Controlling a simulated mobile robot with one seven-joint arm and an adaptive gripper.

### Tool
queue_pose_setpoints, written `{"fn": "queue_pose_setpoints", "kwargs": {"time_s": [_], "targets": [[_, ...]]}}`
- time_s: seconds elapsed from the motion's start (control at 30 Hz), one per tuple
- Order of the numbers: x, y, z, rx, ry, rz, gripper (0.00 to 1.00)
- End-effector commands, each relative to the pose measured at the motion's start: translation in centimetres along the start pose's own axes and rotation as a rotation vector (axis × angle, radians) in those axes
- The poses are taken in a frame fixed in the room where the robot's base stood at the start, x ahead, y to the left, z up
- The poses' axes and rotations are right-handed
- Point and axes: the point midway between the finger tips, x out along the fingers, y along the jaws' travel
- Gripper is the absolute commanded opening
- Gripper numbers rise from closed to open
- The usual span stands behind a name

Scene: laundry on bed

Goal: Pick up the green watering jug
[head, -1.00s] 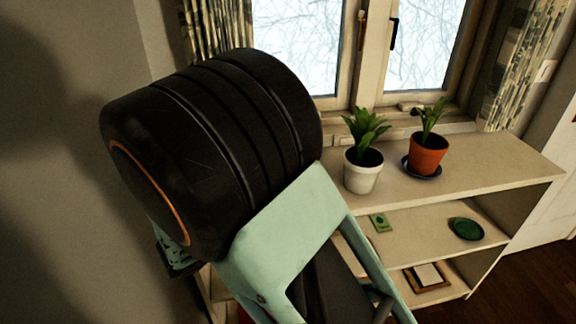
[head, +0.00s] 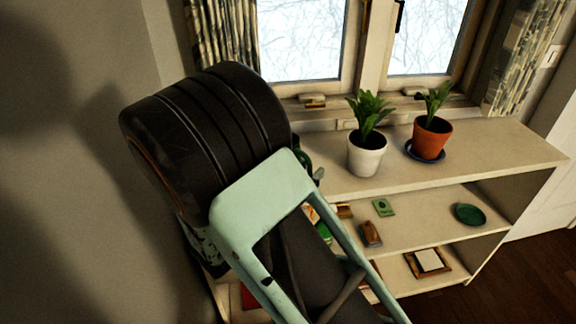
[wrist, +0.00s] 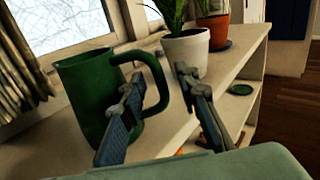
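The green watering jug (wrist: 85,95) stands on the top of the shelf unit, at the left of the wrist view. Its handle (wrist: 162,88) faces right. In the head view only a small green part (head: 303,158) shows, behind my arm. My gripper (wrist: 160,79) is open and empty. Its left finger overlaps the jug's body and the handle opening in the picture; its right finger is right of the handle, in front of the white pot. The handle appears between the fingertips, but I cannot tell whether either finger touches it. In the head view my arm mostly hides the gripper.
A white pot (head: 367,158) and an orange pot (head: 432,138), both with plants, stand on the shelf unit (head: 500,152) to the right. Lower shelves hold a green dish (head: 470,214) and small items. A window (head: 300,40) and curtain (head: 225,40) are behind.

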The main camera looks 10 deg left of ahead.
Motion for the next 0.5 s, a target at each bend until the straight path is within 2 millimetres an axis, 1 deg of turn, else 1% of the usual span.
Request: {"fn": "queue_pose_setpoints", "kwargs": {"time_s": [0.03,0.13,0.37,0.4,0.5], "targets": [[0.70,-0.06,0.05,0.001,-0.001,-0.002,0.29],[1.47,-0.04,0.03,0.000,0.000,-0.001,0.29],[1.64,-0.01,0.05,0.000,0.000,0.001,0.29],[1.63,-0.01,0.05,0.000,0.000,0.001,0.27],[1.62,-0.01,0.05,0.000,0.000,0.000,0.16]]}}
